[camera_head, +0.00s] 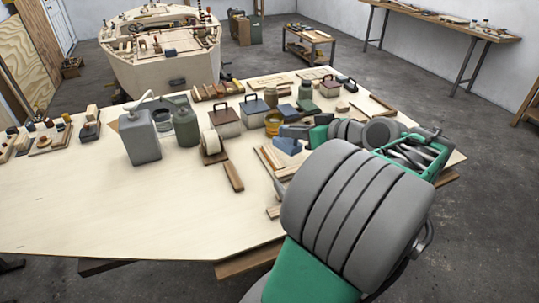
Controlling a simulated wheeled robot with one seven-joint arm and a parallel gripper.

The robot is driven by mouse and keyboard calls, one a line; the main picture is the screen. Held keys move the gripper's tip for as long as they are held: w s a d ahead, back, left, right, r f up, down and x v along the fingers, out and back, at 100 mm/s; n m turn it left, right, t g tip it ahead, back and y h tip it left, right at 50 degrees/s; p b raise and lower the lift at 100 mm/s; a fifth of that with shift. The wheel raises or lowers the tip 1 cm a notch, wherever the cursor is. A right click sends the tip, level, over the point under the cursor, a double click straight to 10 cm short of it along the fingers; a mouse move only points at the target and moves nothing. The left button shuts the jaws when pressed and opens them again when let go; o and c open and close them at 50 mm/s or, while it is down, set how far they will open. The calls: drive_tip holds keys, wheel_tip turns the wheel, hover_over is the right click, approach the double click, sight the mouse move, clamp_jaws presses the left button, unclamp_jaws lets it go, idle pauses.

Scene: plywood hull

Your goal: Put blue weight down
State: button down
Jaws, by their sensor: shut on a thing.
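The blue weight (288,147) is a small blue block right at the fingers of my gripper (290,133), near the middle right of the plywood table. My gripper reaches in from the right and is shut on it. The fingers and wrist hide part of the weight. I cannot tell whether its underside touches the table top.
The table (100,205) is bare at its front left. Wooden strips (272,160) lie close by the blue weight. A green crate (412,156) sits at right.

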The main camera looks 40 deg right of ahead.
drive_tip(key=shift+w+a+f+m+h+b, duration=0.1)
drive_tip(key=shift+w+a+m+h+b, duration=0.25)
drive_tip(key=shift+a+h, duration=0.2)
drive_tip(key=shift+w+a+m+h+b, duration=0.25)
drive_tip(key=shift+a+h+b, duration=0.1)
drive_tip(key=shift+a+h, duration=0.15)
drive_tip(key=shift+a+m+h+b, duration=0.3)
drive_tip(key=shift+h+b, duration=0.05)
drive_tip(key=shift+h, duration=0.1)
drive_tip(key=m+h, duration=0.1)
drive_tip(key=h, duration=0.1)
drive_tip(key=p, duration=0.2)
hover_over(275, 159)
wheel_tip(275, 159, down, 10)
drive_tip(key=shift+r, duration=0.1)
wheel_tip(275, 159, down, 3)
drive_tip(key=shift+d+f+p, duration=0.1)
drive_tip(key=shift+d+p, duration=0.05)
drive_tip(key=shift+p, duration=0.15)
drive_tip(key=c, duration=1.9)
unclamp_jaws()
drive_tip(key=shift+f, duration=0.2)
drive_tip(key=shift+c, duration=0.2)
drive_tip(key=o, duration=0.5)
drive_tip(key=shift+s, duration=0.1)
drive_tip(key=shift+c, duration=0.2)
drive_tip(key=shift+r, duration=0.15)
